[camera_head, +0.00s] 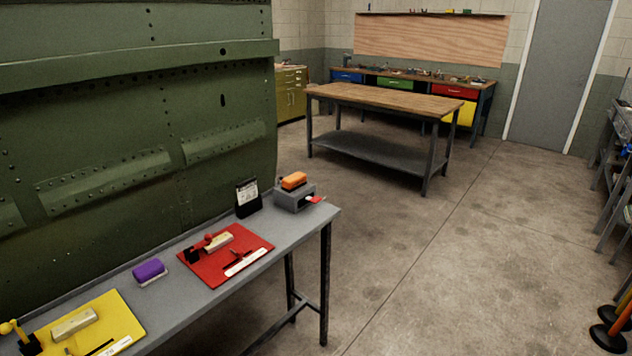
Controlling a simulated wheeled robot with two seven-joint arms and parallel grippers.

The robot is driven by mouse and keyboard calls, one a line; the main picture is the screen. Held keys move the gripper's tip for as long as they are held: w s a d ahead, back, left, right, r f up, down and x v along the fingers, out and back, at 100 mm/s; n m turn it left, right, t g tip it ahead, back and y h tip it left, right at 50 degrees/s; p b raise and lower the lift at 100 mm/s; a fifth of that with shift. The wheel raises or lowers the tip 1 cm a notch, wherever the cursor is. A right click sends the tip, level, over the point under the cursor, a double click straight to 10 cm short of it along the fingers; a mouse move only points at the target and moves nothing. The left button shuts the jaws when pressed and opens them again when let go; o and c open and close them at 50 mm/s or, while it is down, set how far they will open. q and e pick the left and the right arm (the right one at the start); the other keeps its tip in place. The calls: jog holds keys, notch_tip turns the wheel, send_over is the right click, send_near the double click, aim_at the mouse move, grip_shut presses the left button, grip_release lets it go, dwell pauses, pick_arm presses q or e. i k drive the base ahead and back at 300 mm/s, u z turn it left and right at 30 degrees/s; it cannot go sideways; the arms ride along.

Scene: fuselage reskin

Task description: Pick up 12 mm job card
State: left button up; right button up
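A small white card with dark print (247,191) stands upright on a black holder (248,208) near the back edge of the grey bench. Its print is too small to read, so I cannot tell whether it is the 12 mm job card. A red-and-white piece (315,199) lies at the right side of a grey box (293,199) on the bench; I cannot tell what it is. Neither of my grippers is in view.
The grey bench (190,312) bears a red mat (210,272) and a yellow mat (118,310) with tools, and a purple block (148,269). The green fuselage panel (130,120) rises behind it. A wooden-topped table (385,97) stands farther back.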

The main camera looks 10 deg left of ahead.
aim_at(246, 190)
jog(key=i, duration=1.1)
jog(key=u, duration=1.2)
jog(key=i, duration=0.5)
jog(key=u, duration=0.5)
